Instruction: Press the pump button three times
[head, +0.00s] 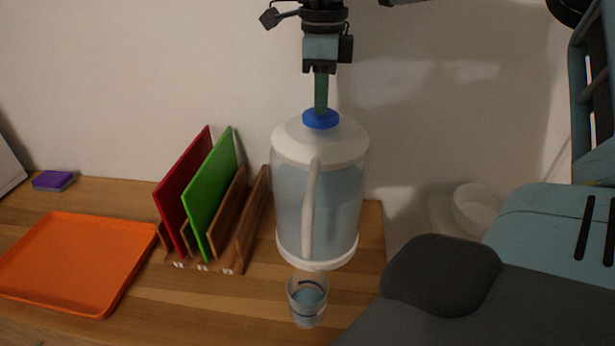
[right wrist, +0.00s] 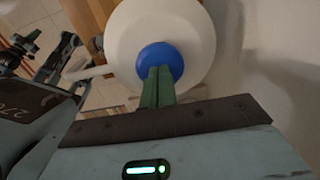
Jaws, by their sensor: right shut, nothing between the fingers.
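A clear jug-like dispenser with a white lid and white handle (head: 312,205) stands on the wooden counter. Its blue pump button (head: 320,119) is on top of the lid; it also shows in the right wrist view (right wrist: 177,58). My right gripper (head: 321,108) points straight down, shut and empty, with its green fingertips at the top of the blue button. In the right wrist view the shut fingers (right wrist: 157,75) overlap the button; they look touching or nearly so. A small clear cup (head: 307,301) with bluish contents stands in front of the dispenser. My left gripper is not in view.
An orange tray (head: 75,262) lies at the left. A wooden rack (head: 247,226) with a red board (head: 183,190) and a green board (head: 213,190) stands beside the dispenser. A purple sponge (head: 53,180) lies at the back left. A white bowl (head: 476,209) is at the right.

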